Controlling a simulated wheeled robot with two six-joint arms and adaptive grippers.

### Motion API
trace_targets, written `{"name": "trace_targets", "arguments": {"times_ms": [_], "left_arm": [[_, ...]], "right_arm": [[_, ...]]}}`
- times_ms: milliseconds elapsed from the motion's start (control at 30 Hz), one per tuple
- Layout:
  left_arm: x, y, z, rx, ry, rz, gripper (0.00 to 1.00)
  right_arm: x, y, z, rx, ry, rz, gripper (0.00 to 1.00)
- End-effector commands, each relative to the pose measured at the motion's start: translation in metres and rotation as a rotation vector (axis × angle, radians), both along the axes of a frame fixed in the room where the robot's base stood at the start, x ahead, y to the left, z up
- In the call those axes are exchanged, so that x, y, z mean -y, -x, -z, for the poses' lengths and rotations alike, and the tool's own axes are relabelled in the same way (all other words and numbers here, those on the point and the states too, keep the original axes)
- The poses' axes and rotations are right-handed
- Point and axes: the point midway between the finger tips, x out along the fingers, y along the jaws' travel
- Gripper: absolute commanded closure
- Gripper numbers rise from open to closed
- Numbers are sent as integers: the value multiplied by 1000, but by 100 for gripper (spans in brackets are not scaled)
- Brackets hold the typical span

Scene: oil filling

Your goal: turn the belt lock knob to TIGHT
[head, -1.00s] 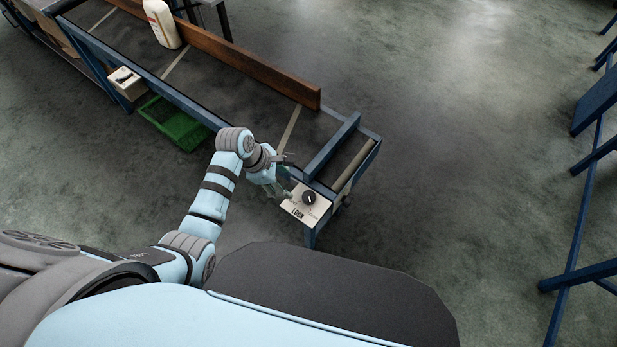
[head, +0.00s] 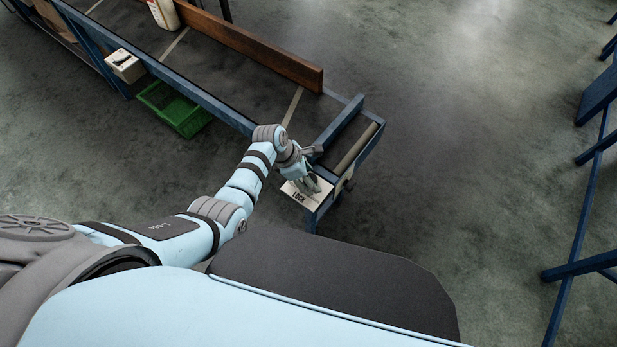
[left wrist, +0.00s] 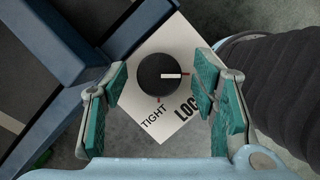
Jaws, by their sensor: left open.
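The belt lock knob (left wrist: 155,85) is a round black dial with a white pointer line. In the left wrist view the pointer aims right, at a red mark, away from the TIGHT label (left wrist: 154,117). A second red mark shows between the knob and that label. The knob sits on a white LOCK plate (head: 298,195) at the corner of the conveyor end. My left gripper (left wrist: 162,80) is open, its green-padded fingers on either side of the knob with gaps visible. In the head view my left gripper (head: 309,182) covers the knob. My right gripper is out of view.
The blue-framed conveyor (head: 215,102) has a brown side board (head: 260,52) and an end roller (head: 357,148). A white bottle (head: 163,13) stands on the belt. A green crate (head: 174,110) and a white switch box (head: 125,66) are at its near side.

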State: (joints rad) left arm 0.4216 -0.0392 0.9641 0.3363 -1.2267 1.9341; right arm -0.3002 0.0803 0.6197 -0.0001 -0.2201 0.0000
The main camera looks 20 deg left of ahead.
Motion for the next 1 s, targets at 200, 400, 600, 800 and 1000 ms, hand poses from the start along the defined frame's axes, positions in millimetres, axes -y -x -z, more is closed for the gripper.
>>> {"name": "trace_targets", "arguments": {"times_ms": [200,400,600,800,1000], "left_arm": [[0,0,-1,0,0,0,60],[0,0,-1,0,0,0,92],[0,0,-1,-1,-1,7,94],[-1,0,-1,-1,-2,55,94],[-1,-1,-1,-1,-1,168,94]], "right_arm": [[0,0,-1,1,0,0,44],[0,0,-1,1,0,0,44],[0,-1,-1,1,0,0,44],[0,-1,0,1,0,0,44],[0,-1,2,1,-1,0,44]]}}
